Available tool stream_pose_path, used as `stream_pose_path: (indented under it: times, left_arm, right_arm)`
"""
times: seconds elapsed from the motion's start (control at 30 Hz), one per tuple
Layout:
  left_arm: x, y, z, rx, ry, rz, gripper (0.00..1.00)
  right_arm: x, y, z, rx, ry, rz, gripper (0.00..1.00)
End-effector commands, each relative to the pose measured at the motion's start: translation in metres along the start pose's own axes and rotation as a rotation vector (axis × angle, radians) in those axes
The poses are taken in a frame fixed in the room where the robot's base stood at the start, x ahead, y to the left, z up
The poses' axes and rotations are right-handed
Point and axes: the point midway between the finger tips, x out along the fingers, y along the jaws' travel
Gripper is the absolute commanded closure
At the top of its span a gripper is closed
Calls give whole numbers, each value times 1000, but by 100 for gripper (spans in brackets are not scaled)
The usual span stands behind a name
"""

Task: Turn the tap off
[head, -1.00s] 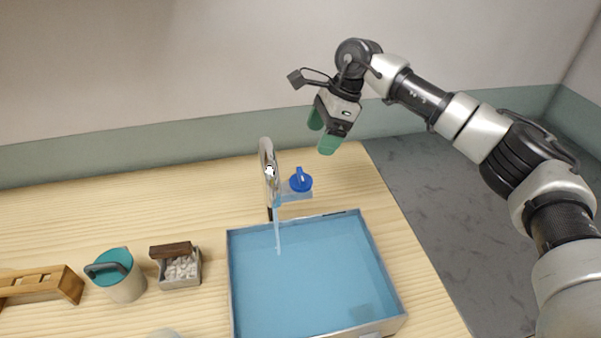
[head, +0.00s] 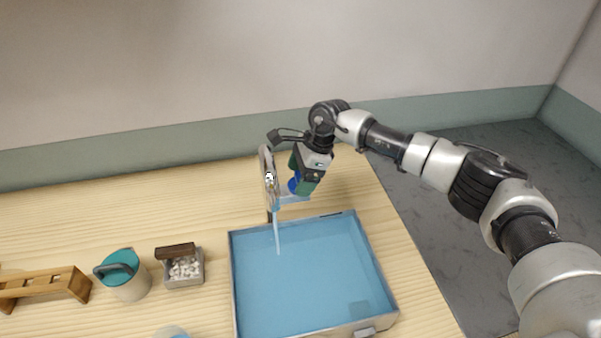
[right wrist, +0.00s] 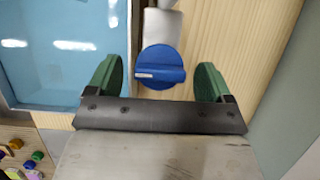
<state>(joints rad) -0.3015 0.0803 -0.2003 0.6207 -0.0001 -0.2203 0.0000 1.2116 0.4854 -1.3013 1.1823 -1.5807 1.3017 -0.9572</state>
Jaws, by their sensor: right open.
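The chrome tap (head: 268,175) stands at the back edge of the blue basin, and a stream of water (head: 277,236) runs from it into the basin. Its blue knob (head: 293,186) is partly hidden behind my right gripper in the head view. In the right wrist view the round blue knob (right wrist: 161,67) with a white mark lies between the fingers. My right gripper (head: 304,187) points down at the knob, and its green fingers (right wrist: 158,82) are open, one on each side, with gaps visible. My left gripper is not in view.
The blue basin (head: 236,300) fills the front right of the wooden table. To its left are a small box of white pieces (head: 184,281), a teal-lidded pot (head: 124,290) and a wooden rack (head: 75,286). The back left of the table is clear.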

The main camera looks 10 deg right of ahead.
Motion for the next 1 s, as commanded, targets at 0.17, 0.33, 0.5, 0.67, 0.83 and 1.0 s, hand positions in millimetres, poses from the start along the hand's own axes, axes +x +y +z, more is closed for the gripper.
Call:
stream_pose_path:
  times: [0.17, 0.33, 0.5, 0.67, 0.83, 1.0]
  left_arm:
    - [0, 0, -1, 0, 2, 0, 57]
    - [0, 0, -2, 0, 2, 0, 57]
    - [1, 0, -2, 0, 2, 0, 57]
    - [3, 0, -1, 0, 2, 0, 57]
    - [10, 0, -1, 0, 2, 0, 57]
    - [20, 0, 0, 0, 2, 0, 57]
  right_arm:
    - [0, 0, 0, 0, 0, 0, 35]
    - [-1, 0, 0, 0, 0, -1, 61]
    - [-1, 0, 0, 3, 0, -2, 68]
    - [0, 0, -1, 30, 0, -14, 68]
    - [0, 0, -1, 103, -1, -47, 68]
    - [1, 0, -1, 224, -2, -97, 68]
